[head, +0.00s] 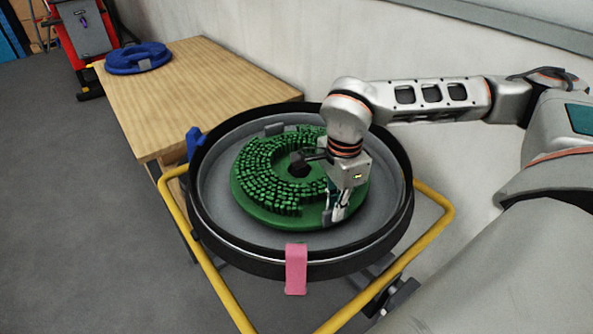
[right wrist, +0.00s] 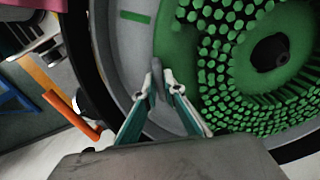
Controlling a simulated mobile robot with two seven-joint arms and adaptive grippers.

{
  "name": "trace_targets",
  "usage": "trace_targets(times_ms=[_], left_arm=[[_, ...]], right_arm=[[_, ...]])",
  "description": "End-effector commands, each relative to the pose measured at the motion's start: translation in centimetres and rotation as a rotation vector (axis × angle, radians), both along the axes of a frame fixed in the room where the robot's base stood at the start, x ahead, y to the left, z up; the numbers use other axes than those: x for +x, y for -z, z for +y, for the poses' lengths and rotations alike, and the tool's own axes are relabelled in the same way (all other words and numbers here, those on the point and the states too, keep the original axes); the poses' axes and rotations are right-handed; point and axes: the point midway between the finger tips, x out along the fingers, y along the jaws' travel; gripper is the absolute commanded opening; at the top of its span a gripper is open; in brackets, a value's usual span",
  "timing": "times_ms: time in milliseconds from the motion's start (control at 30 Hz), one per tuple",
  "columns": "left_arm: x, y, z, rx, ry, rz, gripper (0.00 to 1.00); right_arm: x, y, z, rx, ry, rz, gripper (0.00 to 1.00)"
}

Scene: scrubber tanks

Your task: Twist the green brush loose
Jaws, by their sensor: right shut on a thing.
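The green brush (head: 262,211) is a round disc with several rows of green bristle tufts and a dark central hole. It lies bristles up inside the grey round pan with a black rim (head: 200,215). My right gripper (head: 333,213) is at the near right edge of the brush. In the right wrist view its fingers (right wrist: 162,78) are closed on a small grey tab (right wrist: 154,88) at the edge of the green brush (right wrist: 176,58). Another grey tab (head: 274,129) shows at the far edge of the brush. My left gripper is not in view.
A pink tab (head: 296,270) hangs on the pan's near rim and a blue one (head: 194,144) on its left. A yellow tube frame (head: 213,278) surrounds the pan. A wooden table (head: 185,90) behind holds a blue brush (head: 138,58). The wall is close on the right.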

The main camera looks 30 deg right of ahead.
Motion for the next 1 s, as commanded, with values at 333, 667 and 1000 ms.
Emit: trace_targets(times_ms=[333,667,1000], left_arm=[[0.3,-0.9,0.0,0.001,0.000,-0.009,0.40],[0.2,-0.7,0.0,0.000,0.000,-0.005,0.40],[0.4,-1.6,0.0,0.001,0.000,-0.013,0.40]], right_arm=[[-0.2,0.0,-1.0,-0.002,-0.052,0.002,0.00],[-0.3,0.1,-1.1,-0.002,-0.055,0.003,0.00],[-0.3,0.0,-2.0,-0.001,-0.105,0.002,0.00]])
